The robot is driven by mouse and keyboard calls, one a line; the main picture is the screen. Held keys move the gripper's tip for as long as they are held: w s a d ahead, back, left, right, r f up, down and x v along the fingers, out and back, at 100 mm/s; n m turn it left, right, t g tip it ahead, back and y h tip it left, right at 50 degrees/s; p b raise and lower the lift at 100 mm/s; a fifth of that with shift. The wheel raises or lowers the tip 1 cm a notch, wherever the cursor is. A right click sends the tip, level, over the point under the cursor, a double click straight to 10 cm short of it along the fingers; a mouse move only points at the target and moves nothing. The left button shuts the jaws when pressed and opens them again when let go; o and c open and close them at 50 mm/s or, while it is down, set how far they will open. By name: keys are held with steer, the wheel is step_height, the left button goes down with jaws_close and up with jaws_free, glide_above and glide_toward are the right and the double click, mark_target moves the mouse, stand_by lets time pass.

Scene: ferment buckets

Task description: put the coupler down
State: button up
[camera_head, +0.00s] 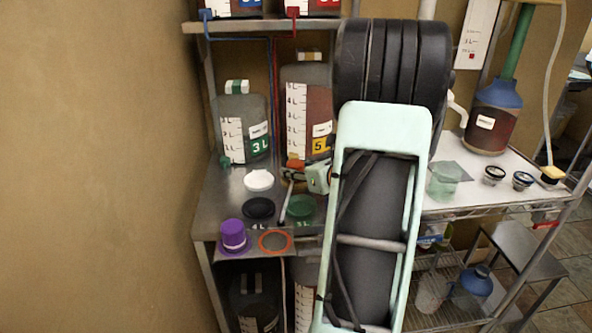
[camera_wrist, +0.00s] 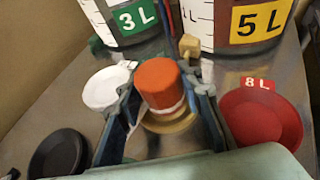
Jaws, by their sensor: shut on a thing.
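The coupler, an orange cap-shaped piece with a pale lower rim, shows in the wrist view (camera_wrist: 158,82) between my two fingers. My gripper (camera_wrist: 163,98) is shut on it. A tan round part lies just below the orange piece in that view; I cannot tell whether it belongs to it. In the head view my gripper (camera_head: 312,178) is over the left part of the metal bench, in front of the large jugs. A bit of orange shows at its tip, mostly hidden. I cannot tell whether the coupler touches the bench.
A white dish (camera_head: 258,180), a black dish (camera_head: 258,208) and a green dish (camera_head: 300,208) sit on the bench. A red dish (camera_wrist: 262,115) marked 8 L is right of the gripper. A purple piece (camera_head: 233,235) stands beside an orange ring (camera_head: 275,242) at the front edge. Jugs (camera_head: 243,125) stand behind.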

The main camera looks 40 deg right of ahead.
steer(key=shift+f, duration=0.2)
steer(key=o, duration=1.2)
steer(key=shift+o, duration=0.2)
steer(key=shift+r, duration=0.2)
steer(key=shift+s+r, duration=0.15)
steer(key=shift+s, duration=0.05)
steer(key=p+v, duration=0.1)
steer(key=v, duration=1)
steer(key=shift+s+r, duration=0.15)
steer(key=shift+s, duration=0.15)
steer(key=shift+w, duration=0.1)
